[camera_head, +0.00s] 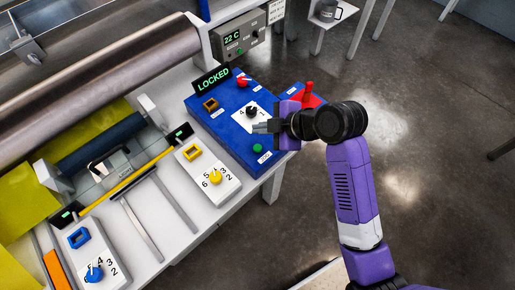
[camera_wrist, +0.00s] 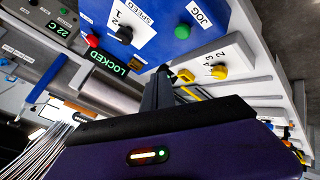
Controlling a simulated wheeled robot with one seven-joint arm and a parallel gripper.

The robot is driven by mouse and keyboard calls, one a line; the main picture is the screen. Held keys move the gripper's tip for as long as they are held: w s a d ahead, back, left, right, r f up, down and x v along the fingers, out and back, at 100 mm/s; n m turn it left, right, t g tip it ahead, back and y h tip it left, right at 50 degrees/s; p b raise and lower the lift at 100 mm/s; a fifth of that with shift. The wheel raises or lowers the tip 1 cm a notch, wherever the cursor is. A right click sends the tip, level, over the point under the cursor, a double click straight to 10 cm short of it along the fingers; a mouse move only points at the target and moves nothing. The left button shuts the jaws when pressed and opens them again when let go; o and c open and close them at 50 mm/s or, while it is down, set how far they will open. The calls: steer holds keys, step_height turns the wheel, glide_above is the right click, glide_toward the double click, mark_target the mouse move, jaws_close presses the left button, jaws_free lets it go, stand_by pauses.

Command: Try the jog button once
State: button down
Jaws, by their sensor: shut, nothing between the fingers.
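The jog button is a green round button (camera_head: 258,148) near the front edge of the blue control panel (camera_head: 226,124). In the wrist view the green button (camera_wrist: 182,31) sits beside a "JOG" label. My gripper (camera_head: 257,128) is shut and empty. In the head view its fingertips appear over the panel between the black speed knob (camera_head: 251,112) and the green button. I see no contact with the button.
A lit "LOCKED" sign (camera_head: 212,80) stands at the panel's back. A red knob (camera_head: 242,81) and an orange square guard (camera_head: 210,104) are on the panel. A red lever-like part (camera_head: 309,95) is to the right. A white plate with a yellow knob (camera_head: 215,177) lies left of the panel.

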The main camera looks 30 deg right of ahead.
mark_target(260, 149)
steer(key=shift+f+b, duration=2.2)
steer(key=shift+f, duration=1)
steer(key=shift+f, duration=0.45)
steer(key=shift+f+b, duration=0.55)
steer(key=shift+r, duration=0.15)
steer(key=shift+r+p, duration=0.85)
steer(key=shift+r, duration=0.1)
step_height(260, 149, up, 5)
steer(key=p, duration=0.4)
